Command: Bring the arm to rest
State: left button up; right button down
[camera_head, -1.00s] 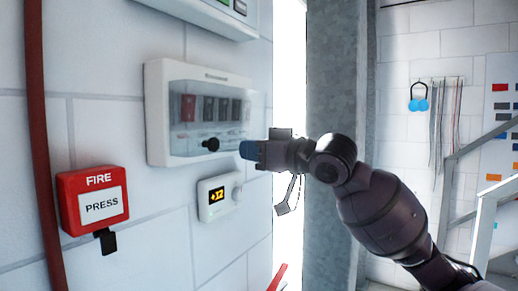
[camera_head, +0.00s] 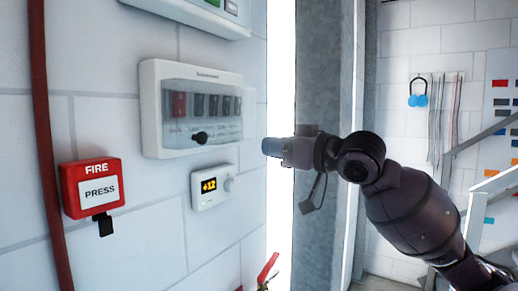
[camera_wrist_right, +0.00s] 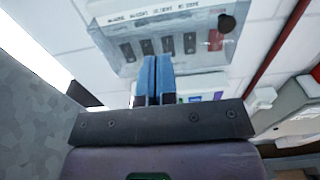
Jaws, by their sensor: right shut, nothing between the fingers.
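My right gripper (camera_head: 272,147) has blue fingertips and is shut with nothing between them. In the head view it hangs in the air to the right of the breaker box and touches nothing. In the right wrist view its blue fingers (camera_wrist_right: 155,80) lie side by side, with the breaker box behind them. My right arm (camera_head: 412,208) comes in from the lower right, bent at the wrist. My left gripper is not in view.
On the white wall are a breaker box (camera_head: 200,108) with a clear cover and black knob, a thermostat (camera_head: 212,187) showing +12, and a red fire call box (camera_head: 91,188). A grey column (camera_head: 320,90) stands behind the arm. A red-handled thing (camera_head: 267,268) is at the bottom.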

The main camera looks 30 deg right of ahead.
jog(key=shift+v, duration=2.7)
jog(key=w+d+f+n+t+h, duration=0.1)
jog(key=w+d+f+t+h, duration=0.25)
jog(key=w+d+f, duration=0.3)
notch_tip(320, 180, down, 22)
jog(key=w+g+h, duration=0.2)
jog(key=h, duration=0.1)
jog(key=s+a+f+m+g, duration=0.15)
jog(key=s+a+f, duration=0.25)
jog(key=f, duration=0.7)
jog(key=s+a+f+m+g, duration=0.1)
jog(key=s+a+f+g, duration=0.2)
jog(key=f, duration=0.9)
jog(key=s+a+f+m+g, duration=0.2)
jog(key=s+a+f, duration=0.6)
jog(key=s+f, duration=0.4)
jog(key=shift+s+h+b, duration=0.45)
jog(key=shift+s, duration=0.65)
